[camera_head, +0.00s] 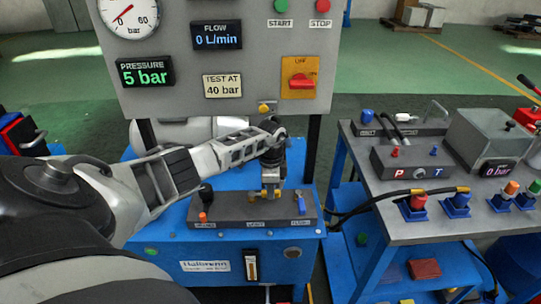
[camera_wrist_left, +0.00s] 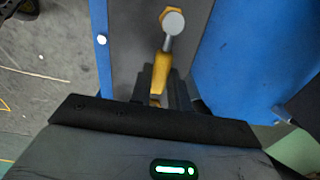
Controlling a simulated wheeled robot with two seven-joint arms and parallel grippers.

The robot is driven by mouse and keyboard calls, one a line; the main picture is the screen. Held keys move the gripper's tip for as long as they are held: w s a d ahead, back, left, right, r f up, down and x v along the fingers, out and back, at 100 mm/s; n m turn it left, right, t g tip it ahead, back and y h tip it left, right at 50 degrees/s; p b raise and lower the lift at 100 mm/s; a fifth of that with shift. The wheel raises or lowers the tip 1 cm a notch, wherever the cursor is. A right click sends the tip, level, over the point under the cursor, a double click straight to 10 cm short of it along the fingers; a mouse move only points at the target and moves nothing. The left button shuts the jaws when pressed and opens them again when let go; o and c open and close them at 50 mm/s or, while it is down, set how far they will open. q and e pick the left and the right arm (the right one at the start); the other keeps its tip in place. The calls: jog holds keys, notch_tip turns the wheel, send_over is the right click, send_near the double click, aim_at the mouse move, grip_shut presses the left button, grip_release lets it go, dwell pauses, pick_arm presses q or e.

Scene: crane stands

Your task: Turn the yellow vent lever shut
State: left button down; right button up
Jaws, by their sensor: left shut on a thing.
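The yellow vent lever (camera_wrist_left: 160,75) runs from a brass hex fitting (camera_wrist_left: 168,14) with a grey round pin down between my left fingers in the left wrist view. My left gripper (camera_wrist_left: 160,98) is shut on its end. In the head view my left gripper (camera_head: 269,182) points down over the middle of the dark valve block (camera_head: 235,208), at the middle label. Brass-yellow parts (camera_head: 265,193) show just below the fingers; the gripper hides most of the lever there. My right gripper is not in view.
On the same block, an orange-and-black valve (camera_head: 204,200) stands left and a blue lever (camera_head: 300,204) right, close to my gripper. A grey gauge panel (camera_head: 180,85) rises behind. Right, a bench (camera_head: 395,228) carries couplings and a grey box, with black hoses towards the block.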

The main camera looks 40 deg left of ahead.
pick_arm(q)
jog(key=shift+w+a+n, duration=0.15)
jog(key=shift+a+n, duration=0.05)
jog(key=shift+n, duration=0.1)
dwell(0.4)
jog(key=c, duration=1.3)
grip_release()
jog(key=shift+r, duration=0.1)
jog(key=shift+r, duration=0.3)
notch_tip(320, 180, up, 3)
jog(key=shift+f, duration=0.1)
jog(key=s+d+r, duration=0.6)
jog(key=s, duration=0.1)
jog(key=s+d+r+p, duration=0.1)
jog(key=s+d+r, duration=0.2)
jog(key=shift+s+d+r, duration=0.15)
jog(key=shift+s+r, duration=0.1)
